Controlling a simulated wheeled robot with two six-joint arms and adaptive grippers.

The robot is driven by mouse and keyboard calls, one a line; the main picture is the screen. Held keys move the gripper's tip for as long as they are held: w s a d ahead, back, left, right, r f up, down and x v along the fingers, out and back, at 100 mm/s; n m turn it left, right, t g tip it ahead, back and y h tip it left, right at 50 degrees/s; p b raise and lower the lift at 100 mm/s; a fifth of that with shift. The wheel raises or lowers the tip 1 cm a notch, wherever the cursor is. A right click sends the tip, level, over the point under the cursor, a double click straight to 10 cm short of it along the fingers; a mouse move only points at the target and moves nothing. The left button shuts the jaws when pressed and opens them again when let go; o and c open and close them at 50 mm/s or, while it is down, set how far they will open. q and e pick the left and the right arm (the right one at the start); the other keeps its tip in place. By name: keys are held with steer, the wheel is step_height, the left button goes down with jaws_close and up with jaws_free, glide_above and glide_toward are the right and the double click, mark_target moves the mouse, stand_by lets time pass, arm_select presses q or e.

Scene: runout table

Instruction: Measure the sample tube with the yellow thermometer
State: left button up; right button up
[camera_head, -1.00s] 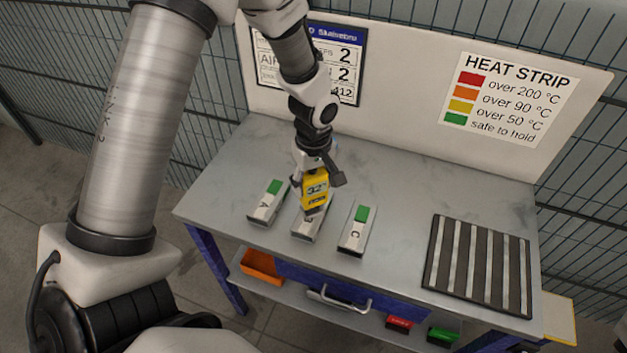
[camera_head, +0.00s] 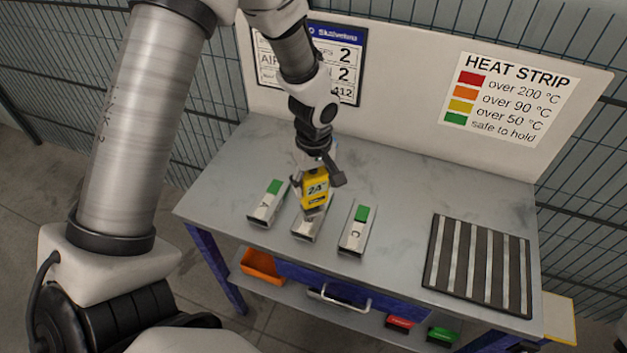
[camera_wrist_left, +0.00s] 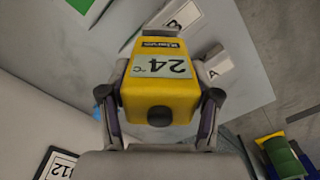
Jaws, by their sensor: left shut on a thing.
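The yellow thermometer (camera_head: 315,188) is held in my left gripper (camera_head: 318,172), above the middle block B. Its display reads 24 in the head view and 24 °C in the left wrist view (camera_wrist_left: 160,82). The left gripper's fingers (camera_wrist_left: 160,95) are shut on its sides. Three pale blocks stand in a row on the table: block A (camera_head: 265,210) at left, the middle block (camera_head: 307,228) partly hidden under the thermometer, and block C (camera_head: 354,238) at right. A and C show green strips on top. Whether the thermometer touches the middle block I cannot tell. My right gripper is not in view.
A slatted dark rack (camera_head: 478,268) lies at the table's right. A back panel with a heat strip chart (camera_head: 510,98) stands behind. An orange bin (camera_head: 262,266), a red item (camera_head: 399,323) and a green item (camera_head: 443,336) are on the lower shelf. The table's (camera_head: 420,190) back middle is clear.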

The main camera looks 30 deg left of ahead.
arm_select(q)
steer(key=shift+s, duration=0.1)
step_height(320, 180, up, 7)
steer(key=p, duration=0.5)
steer(key=shift+p, duration=0.4)
steer(key=shift+f, duration=0.1)
